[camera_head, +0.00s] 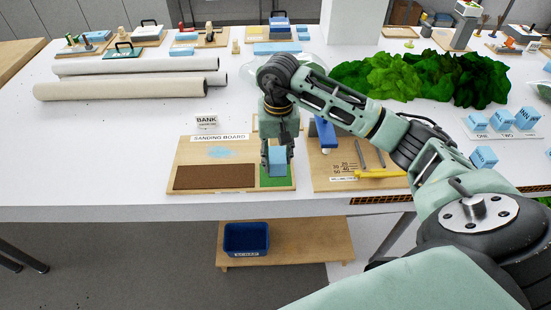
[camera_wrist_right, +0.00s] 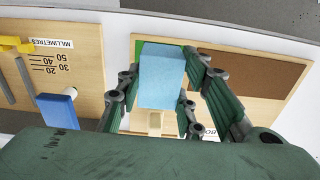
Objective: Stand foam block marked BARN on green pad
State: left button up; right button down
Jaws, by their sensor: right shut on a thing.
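My right gripper (camera_head: 278,152) is shut on a light blue foam block (camera_head: 278,164), which also shows between the fingers in the right wrist view (camera_wrist_right: 162,76). No marking can be read on its visible faces. The block is upright in the head view, over the green pad (camera_head: 286,183) at the right end of the sanding board (camera_head: 222,138). The green pad is partly hidden behind the block; a strip shows in the wrist view (camera_wrist_right: 141,52). I cannot tell whether the block touches the pad. My left gripper is not in view.
A brown sanding patch (camera_head: 213,177) lies left of the pad. A card marked BANK (camera_head: 207,122) stands behind the board. To the right are a measuring board with a yellow tool (camera_head: 380,173) and several blue blocks (camera_head: 484,157). A blue bin (camera_head: 246,239) sits below.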

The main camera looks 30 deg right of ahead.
aim_at(275, 148)
jog(key=shift+w+d+f, duration=0.25)
jog(key=shift+w+f, duration=0.15)
jog(key=shift+w, duration=0.25)
jog(key=shift+w+d+f, duration=0.25)
jog(key=shift+w+f, duration=0.15)
jog(key=shift+w, duration=0.2)
notch_tip(275, 148, down, 3)
jog(key=shift+f+p, duration=0.1)
jog(key=shift+p, duration=0.6)
jog(key=shift+f, duration=0.45)
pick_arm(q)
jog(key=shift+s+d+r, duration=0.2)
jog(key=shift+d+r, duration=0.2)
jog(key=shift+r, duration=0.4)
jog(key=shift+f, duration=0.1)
pick_arm(e)
jog(key=shift+f, duration=0.1)
pick_arm(q)
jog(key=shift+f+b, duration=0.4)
jog(key=shift+b, duration=0.15)
pick_arm(e)
jog(key=shift+f, duration=0.35)
jog(key=c, duration=1.2)
grip_release()
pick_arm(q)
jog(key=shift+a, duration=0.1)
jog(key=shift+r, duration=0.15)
pick_arm(e)
jog(key=shift+r, duration=0.2)
